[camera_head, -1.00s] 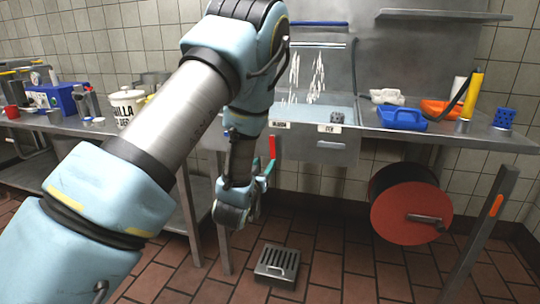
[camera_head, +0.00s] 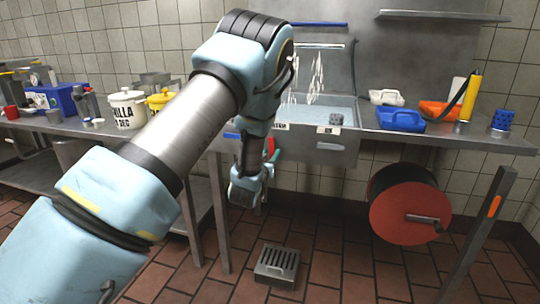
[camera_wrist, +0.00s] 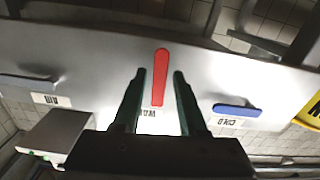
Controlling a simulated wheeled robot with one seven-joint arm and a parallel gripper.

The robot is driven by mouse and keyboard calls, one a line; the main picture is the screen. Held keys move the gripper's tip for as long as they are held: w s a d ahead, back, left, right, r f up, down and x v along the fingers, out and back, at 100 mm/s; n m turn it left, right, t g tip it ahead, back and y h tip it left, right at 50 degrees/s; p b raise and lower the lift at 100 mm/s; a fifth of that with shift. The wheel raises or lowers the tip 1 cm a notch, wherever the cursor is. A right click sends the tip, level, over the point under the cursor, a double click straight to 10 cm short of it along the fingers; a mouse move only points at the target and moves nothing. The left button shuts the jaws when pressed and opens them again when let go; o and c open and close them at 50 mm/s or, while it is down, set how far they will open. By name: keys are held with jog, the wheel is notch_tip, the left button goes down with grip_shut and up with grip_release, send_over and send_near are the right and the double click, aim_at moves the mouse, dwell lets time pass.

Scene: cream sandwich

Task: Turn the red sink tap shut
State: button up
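The red tap handle (camera_wrist: 161,70) is a long, narrow lever on the metal sink front in the wrist view. It points along the gap between my fingers, with its narrow end between them. In the head view it shows as a small upright red strip (camera_head: 271,146) below the sink's front left. My gripper (camera_wrist: 160,73) is open, with one dark green finger on each side of the handle. I cannot tell whether either finger touches it. In the head view my gripper is mostly hidden behind my wrist. Water streams (camera_head: 315,75) fall into the sink (camera_head: 345,103).
Blue (camera_head: 400,119) and orange (camera_head: 440,109) trays sit on the right counter. A red hose reel (camera_head: 410,208) hangs below. A floor drain box (camera_head: 277,265) lies underneath.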

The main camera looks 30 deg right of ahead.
grip_shut()
dwell(1.1)
